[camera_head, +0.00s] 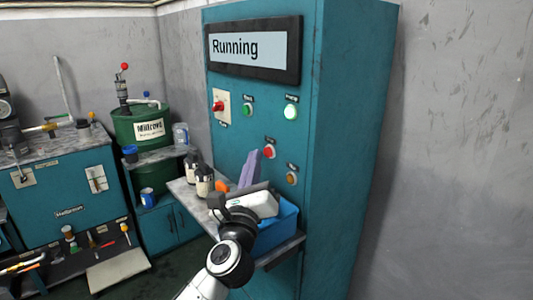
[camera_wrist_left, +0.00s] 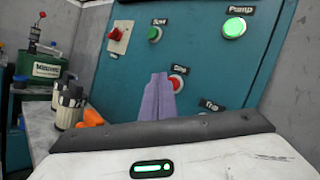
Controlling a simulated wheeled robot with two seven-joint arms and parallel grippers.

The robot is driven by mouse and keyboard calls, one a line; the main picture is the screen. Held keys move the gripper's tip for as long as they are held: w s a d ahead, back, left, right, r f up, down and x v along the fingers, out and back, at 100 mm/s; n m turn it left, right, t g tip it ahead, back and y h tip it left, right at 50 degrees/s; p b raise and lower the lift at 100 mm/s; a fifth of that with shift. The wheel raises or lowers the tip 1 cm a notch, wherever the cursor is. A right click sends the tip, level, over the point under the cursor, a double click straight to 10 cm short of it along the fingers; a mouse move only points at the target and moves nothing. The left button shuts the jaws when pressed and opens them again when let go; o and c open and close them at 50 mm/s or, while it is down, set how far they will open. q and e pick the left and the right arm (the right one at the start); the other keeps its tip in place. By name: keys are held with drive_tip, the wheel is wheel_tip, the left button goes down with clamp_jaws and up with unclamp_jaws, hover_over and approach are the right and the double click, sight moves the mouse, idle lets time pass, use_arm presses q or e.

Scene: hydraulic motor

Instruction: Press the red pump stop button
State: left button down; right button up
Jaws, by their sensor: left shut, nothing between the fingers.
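The red button (camera_head: 269,151) sits on the front of the teal control cabinet (camera_head: 345,130), below the lit green button (camera_head: 291,111). In the left wrist view the red button (camera_wrist_left: 177,83) shows just right of my fingertips, partly covered by them. The cabinet display (camera_head: 250,49) reads "Running". My right gripper is not in view.
A red rotary switch (camera_head: 218,104), a green button (camera_head: 247,109) and an orange button (camera_head: 291,179) share the panel. A blue bin (camera_head: 275,235) and dark-topped bottles (camera_head: 204,182) stand on the shelf below. A green drum (camera_head: 140,128) stands left.

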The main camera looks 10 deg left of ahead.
use_arm(q)
drive_tip(key=shift+w, duration=0.1)
drive_tip(key=shift+w+d, duration=0.25)
drive_tip(key=shift+w+d, duration=0.25)
drive_tip(key=shift+w, duration=0.05)
idle(1.1)
drive_tip(key=shift+s+a, duration=0.5)
drive_tip(key=shift+s, duration=0.15)
drive_tip(key=s+a+p, duration=0.1)
drive_tip(key=s, duration=0.1)
drive_tip(key=s+a+p, duration=0.1)
drive_tip(key=s+a, duration=0.1)
idle(0.4)
